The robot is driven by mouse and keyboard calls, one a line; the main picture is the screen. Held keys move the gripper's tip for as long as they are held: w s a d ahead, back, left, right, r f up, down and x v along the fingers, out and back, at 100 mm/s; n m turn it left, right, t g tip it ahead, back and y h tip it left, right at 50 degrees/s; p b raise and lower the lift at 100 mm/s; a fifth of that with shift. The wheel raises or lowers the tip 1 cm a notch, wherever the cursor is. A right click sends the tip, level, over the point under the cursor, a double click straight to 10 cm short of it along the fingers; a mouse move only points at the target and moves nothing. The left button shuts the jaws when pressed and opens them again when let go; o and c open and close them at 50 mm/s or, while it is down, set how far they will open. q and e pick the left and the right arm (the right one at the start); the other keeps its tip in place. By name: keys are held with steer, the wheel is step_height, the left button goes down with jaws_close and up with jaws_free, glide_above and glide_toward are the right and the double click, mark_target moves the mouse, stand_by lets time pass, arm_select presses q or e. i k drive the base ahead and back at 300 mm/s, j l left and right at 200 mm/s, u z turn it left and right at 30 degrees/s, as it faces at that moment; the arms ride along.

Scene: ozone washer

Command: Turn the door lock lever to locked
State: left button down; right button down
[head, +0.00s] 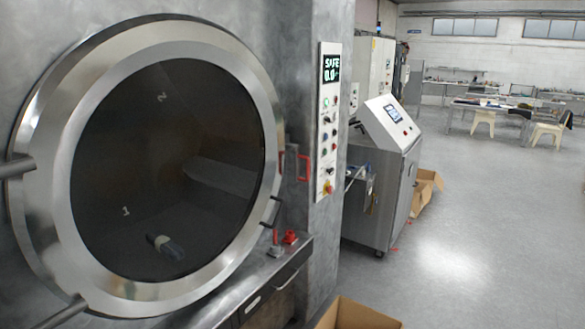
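The big round washer door (265,75) has a broad steel rim and a dark window; it looks closed against its housing. A red bracket-shaped handle (306,168) stands on the housing just right of the door rim. A small red lever (276,236) rises from a metal fitting on the ledge at the door's lower right, with another red part (290,237) beside it. I cannot tell for sure which red part is the lock lever, nor its locked or unlocked position. Neither of my grippers is in view.
A control panel (327,160) with buttons and a display reading SAFE 0.0 is right of the door. A metal ledge (225,308) runs below. A wheeled console (385,190) and cardboard boxes (355,315) stand to the right. Open floor (480,230) lies beyond.

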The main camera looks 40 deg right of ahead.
mark_target(291, 147)
steer(key=z, duration=1.6)
